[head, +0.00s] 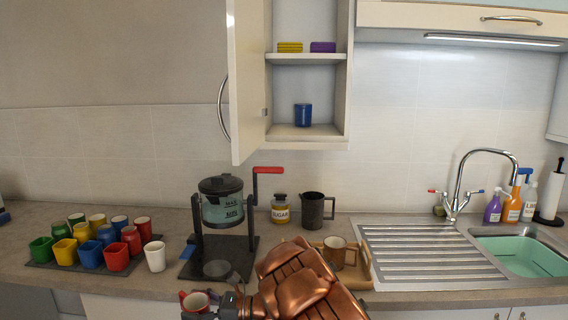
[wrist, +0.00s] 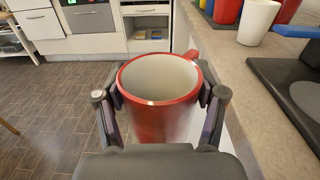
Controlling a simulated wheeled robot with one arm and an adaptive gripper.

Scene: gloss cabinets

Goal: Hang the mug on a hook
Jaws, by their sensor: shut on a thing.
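My gripper (wrist: 160,96) is shut on a red mug (wrist: 161,112) with a pale inside. One finger is on each side of the mug, and its handle shows behind the right finger. The mug is upright, with its open top facing the wrist camera. In the head view the mug (head: 195,301) is at the bottom edge, in front of the counter, with my gripper (head: 214,306) beside it and my copper arm to the right. In the wrist view the floor lies below the mug. I cannot make out a hook in either view.
An open cabinet door (head: 246,80) hangs above.

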